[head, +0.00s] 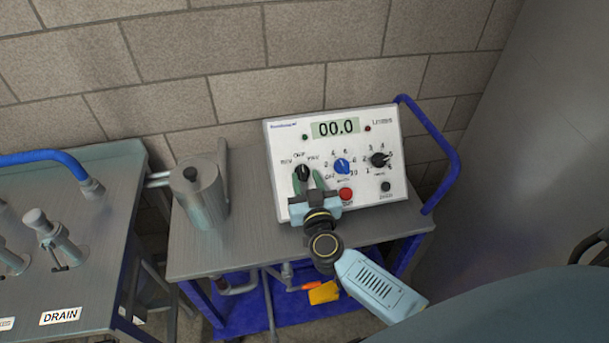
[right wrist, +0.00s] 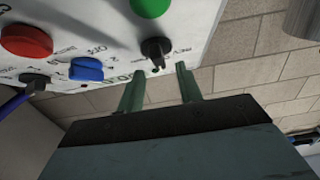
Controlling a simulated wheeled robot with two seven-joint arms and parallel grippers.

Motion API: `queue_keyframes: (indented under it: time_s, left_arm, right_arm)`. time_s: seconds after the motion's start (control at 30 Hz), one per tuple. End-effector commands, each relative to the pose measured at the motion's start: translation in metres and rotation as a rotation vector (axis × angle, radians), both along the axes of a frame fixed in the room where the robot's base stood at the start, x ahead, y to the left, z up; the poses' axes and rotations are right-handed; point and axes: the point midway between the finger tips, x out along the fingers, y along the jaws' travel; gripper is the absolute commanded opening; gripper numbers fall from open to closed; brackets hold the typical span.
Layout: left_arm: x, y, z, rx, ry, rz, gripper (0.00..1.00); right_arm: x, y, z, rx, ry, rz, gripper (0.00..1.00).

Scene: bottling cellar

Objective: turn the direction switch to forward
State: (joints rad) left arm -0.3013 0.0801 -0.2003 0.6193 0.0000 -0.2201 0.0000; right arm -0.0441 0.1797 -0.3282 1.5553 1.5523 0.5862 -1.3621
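The direction switch (head: 303,172) is a black knob at the left of a white control panel (head: 360,205), with REV, OFF and FWD labels around it. Its pointer seems to face roughly up, toward OFF; the exact angle is hard to read. My right gripper (head: 303,182) is in front of the switch. In the right wrist view the black knob (right wrist: 156,48) sits just beyond the two green fingertips (right wrist: 153,76), roughly between them. The fingers are apart with a clear gap, and nothing is visibly held. My left gripper is not in view.
A blue knob (head: 342,166), a black knob (head: 379,160) and a red button (head: 345,194) are near the gripper. The display (head: 335,128) reads 00.0. A metal jug (head: 200,197) stands left on the cart top (head: 240,240). A brick wall is behind.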

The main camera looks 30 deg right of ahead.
Motion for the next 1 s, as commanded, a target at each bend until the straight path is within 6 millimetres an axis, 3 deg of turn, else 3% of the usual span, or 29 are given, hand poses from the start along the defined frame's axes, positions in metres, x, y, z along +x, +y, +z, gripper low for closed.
queue_keyframes:
  time_s: [0.2, 0.53, 0.8, 1.0]
  left_arm:
    - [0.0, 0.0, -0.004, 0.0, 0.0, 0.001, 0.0]
    - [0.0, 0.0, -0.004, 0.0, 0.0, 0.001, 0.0]
    - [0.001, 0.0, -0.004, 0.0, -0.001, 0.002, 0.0]
    - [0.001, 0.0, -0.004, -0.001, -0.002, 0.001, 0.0]
  right_arm:
    - [0.021, -0.006, -0.001, 0.0, 0.0, 0.0, 0.35]
    - [0.023, -0.006, 0.0, 0.0, 0.0, 0.001, 0.35]
    - [0.023, -0.006, 0.0, 0.0, 0.001, 0.001, 0.0]
    - [0.023, -0.006, 0.0, 0.003, 0.0, -0.002, 0.0]
